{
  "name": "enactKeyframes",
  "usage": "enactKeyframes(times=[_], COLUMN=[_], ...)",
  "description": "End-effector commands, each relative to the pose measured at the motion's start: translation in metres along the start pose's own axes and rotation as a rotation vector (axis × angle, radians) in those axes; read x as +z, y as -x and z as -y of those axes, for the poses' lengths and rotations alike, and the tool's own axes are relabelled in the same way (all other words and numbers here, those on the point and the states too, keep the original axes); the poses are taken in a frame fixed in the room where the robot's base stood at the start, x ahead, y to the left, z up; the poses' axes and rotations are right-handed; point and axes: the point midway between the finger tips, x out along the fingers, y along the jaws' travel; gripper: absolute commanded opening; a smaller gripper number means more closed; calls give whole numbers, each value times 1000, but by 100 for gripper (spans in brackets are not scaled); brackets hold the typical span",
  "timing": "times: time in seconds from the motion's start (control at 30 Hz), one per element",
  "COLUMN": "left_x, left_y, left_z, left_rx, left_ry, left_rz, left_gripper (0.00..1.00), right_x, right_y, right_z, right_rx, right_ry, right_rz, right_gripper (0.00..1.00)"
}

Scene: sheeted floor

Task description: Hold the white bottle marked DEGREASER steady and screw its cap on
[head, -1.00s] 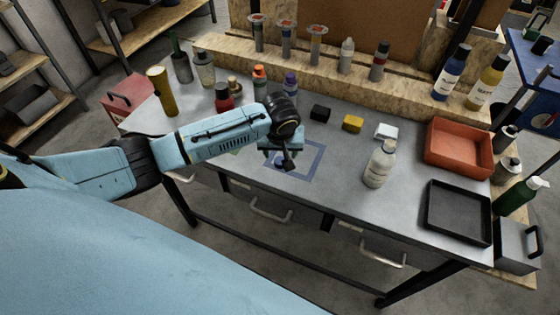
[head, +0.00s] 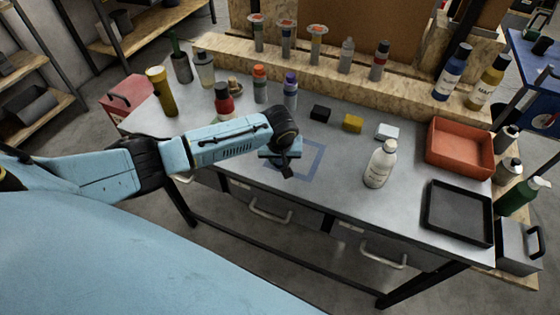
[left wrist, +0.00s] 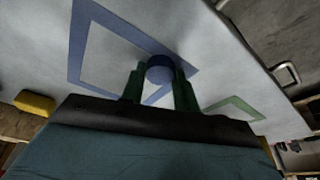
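The white bottle (head: 380,165) stands upright on the grey table, right of the blue outlined square. Its label is too small to read, and its top looks white and narrow. My left gripper (head: 287,172) is over the blue square, left of the bottle and apart from it. In the left wrist view the gripper's two dark green fingers (left wrist: 160,85) are on either side of a round blue piece (left wrist: 160,70), which looks like a cap. The fingers appear closed on it. It is hidden in the head view. My right gripper is not in view.
Black, yellow and white blocks (head: 352,123) lie behind the bottle. An orange bin (head: 460,125) and a black tray (head: 430,215) are to its right. Several bottles stand at the back left and on the wooden ledge (head: 330,72). The table between gripper and bottle is clear.

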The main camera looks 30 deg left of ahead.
Motion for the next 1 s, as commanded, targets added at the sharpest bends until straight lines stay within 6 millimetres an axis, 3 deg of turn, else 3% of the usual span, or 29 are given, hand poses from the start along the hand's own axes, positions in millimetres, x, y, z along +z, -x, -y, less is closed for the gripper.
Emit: enactKeyframes(times=[0.07, 0.43, 0.8, 1.0], left_x=[0, -2, -21, -27], left_y=[0, 6, 73, 94], left_z=[0, 0, 0, 0], left_rx=[0, 0, 2, 1], left_ry=[0, 1, 0, 0], left_rz=[0, 0, -2, 0], left_gripper=[10, 9, 9, 9], right_x=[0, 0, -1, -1], right_y=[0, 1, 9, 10], right_z=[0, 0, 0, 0], right_rx=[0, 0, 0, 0], right_ry=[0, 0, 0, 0], right_rz=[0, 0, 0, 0], right_gripper=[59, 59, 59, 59])
